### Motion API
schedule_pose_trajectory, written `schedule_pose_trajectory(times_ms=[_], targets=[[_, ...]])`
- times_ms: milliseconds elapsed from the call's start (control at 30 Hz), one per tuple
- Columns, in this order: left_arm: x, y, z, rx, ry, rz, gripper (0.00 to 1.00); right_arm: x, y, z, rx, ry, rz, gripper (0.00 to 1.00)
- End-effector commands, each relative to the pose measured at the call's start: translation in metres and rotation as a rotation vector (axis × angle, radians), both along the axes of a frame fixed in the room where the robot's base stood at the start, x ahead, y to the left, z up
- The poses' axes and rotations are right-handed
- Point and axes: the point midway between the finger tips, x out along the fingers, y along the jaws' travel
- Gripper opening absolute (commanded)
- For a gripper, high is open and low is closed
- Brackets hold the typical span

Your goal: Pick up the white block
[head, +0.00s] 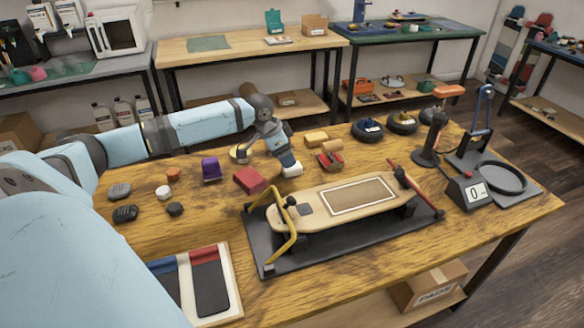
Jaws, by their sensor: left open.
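A small white block (163,191) lies on the wooden workbench (330,290), left of centre. It sits just below a small orange block (173,174) and above a small dark block (175,208). Nothing touches the white block. My left arm reaches in from the left, passing behind these pieces. My left gripper (243,154) is open, low over the back middle of the bench, near a yellow round piece, right of and beyond the white block. Its fingertips are small and hard to make out. My right gripper does not show.
A purple piece (211,169) and a red block (250,180) lie right of the white block. Dark grey pieces (124,213) lie to its left. A skateboard deck (325,204) on a black stand fills the middle. A tray (233,293) stands in front.

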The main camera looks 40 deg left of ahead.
Motion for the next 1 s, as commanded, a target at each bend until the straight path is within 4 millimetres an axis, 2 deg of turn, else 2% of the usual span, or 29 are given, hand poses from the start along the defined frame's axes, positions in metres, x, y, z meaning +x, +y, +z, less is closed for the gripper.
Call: schedule_pose_trajectory(times_ms=[267, 500, 767, 867, 1000], targets=[[0.006, -0.003, -0.019, 0.0, 0.001, 0.0, 0.72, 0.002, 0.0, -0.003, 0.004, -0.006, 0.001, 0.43], [0.017, -0.007, -0.052, -0.001, 0.0, 0.0, 0.72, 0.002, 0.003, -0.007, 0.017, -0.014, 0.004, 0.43], [0.02, -0.008, -0.056, 0.001, -0.001, -0.001, 0.72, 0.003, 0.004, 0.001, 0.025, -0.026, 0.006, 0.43], [0.019, -0.008, -0.056, 0.002, 0.0, -0.001, 0.54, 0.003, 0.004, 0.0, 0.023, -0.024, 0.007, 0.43], [0.019, -0.008, -0.056, 0.002, 0.0, -0.001, 0.22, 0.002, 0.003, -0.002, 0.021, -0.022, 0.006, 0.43]])
